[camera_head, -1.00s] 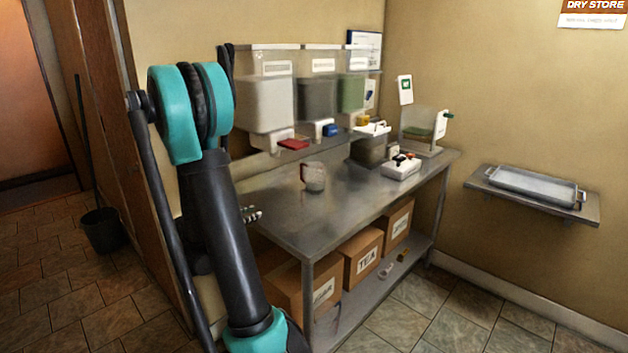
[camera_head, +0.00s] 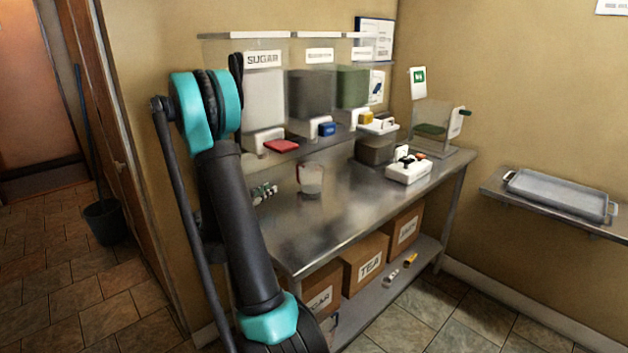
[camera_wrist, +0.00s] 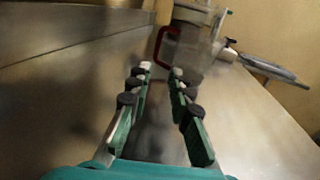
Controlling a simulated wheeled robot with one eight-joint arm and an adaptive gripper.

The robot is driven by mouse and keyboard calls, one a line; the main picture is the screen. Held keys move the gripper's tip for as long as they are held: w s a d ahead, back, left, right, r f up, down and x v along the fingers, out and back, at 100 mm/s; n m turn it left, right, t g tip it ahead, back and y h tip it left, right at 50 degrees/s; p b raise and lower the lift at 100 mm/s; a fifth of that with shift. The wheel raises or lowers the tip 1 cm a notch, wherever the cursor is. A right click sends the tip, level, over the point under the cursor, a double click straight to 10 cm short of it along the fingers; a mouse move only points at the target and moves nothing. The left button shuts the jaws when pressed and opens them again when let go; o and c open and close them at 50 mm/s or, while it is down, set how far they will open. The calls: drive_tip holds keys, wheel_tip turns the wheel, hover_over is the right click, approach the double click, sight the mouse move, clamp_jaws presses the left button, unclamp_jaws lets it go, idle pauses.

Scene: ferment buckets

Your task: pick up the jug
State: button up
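The jug (camera_head: 311,180) is a clear vessel standing upright on the steel table, with its handle on the left side. My gripper (camera_head: 265,193) is just left of the jug, low over the table and apart from it. In the wrist view my gripper (camera_wrist: 160,70) shows two separated green fingers with dark pads and nothing between them. A blurred clear vessel with a reddish handle, apparently the jug (camera_wrist: 200,45), lies ahead beyond the fingertips.
The steel table (camera_head: 350,215) is bare around the jug. A white switch box (camera_head: 408,170) stands to the right. Boxes, one marked TEA (camera_head: 366,266), sit on the lower shelf.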

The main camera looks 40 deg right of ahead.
approach(298, 178)
drive_tip(key=d, duration=0.1)
drive_tip(key=w+d+r, duration=0.1)
drive_tip(key=d, duration=0.1)
drive_tip(key=d+r, duration=0.1)
drive_tip(key=shift+w+d+r, duration=0.1)
drive_tip(key=shift+w+d, duration=0.05)
drive_tip(key=shift+w, duration=0.1)
drive_tip(key=shift+x, duration=2.95)
drive_tip(key=shift+w, duration=0.1)
clamp_jaws()
